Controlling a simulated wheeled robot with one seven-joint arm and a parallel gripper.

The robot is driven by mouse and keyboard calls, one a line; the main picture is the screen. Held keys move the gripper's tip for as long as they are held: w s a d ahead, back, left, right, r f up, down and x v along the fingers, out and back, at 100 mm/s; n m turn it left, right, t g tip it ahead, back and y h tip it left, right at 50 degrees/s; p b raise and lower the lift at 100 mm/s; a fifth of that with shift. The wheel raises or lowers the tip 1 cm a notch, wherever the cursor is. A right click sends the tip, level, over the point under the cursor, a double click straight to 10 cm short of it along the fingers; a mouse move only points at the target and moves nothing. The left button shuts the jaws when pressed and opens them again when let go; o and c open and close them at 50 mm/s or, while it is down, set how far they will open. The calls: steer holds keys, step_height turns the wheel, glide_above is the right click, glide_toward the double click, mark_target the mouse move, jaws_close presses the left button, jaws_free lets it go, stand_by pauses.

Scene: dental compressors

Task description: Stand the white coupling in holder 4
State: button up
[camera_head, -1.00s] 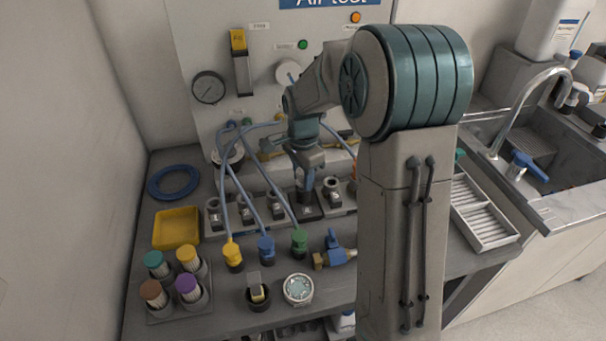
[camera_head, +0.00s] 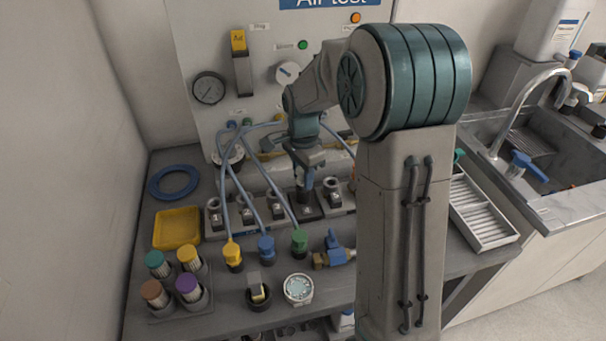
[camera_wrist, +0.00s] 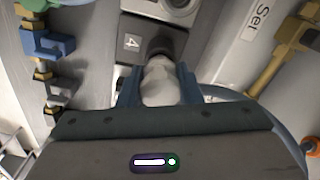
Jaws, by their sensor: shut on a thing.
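The white coupling (camera_wrist: 158,82) is between the two blue fingers of my gripper (camera_wrist: 157,88) in the wrist view. My gripper is shut on it. A dark round part (camera_wrist: 161,46) shows at the coupling's far end, beside the label of holder 4 (camera_wrist: 131,43). I cannot tell whether the coupling is seated in the holder or just above it. In the head view my gripper (camera_head: 304,184) points down over holder 4 (camera_head: 308,212), in the row of holders. The coupling is mostly hidden there by the fingers.
Holders with dark fittings stand on both sides of holder 4, including a right-hand one (camera_head: 332,190). Blue hoses arch down to the yellow (camera_head: 232,252), blue (camera_head: 266,248) and green (camera_head: 299,241) connectors in front. A blue-and-brass valve (camera_head: 334,250) lies front right. The panel stands close behind.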

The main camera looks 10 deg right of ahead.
steer(key=shift+f, duration=0.15)
stand_by(0.5)
steer(key=shift+f+b, duration=0.55)
steer(key=shift+f, duration=0.1)
steer(key=o, duration=1.1)
step_height(320, 180, up, 14)
steer(key=shift+f+p, duration=0.1)
steer(key=shift+p, duration=0.25)
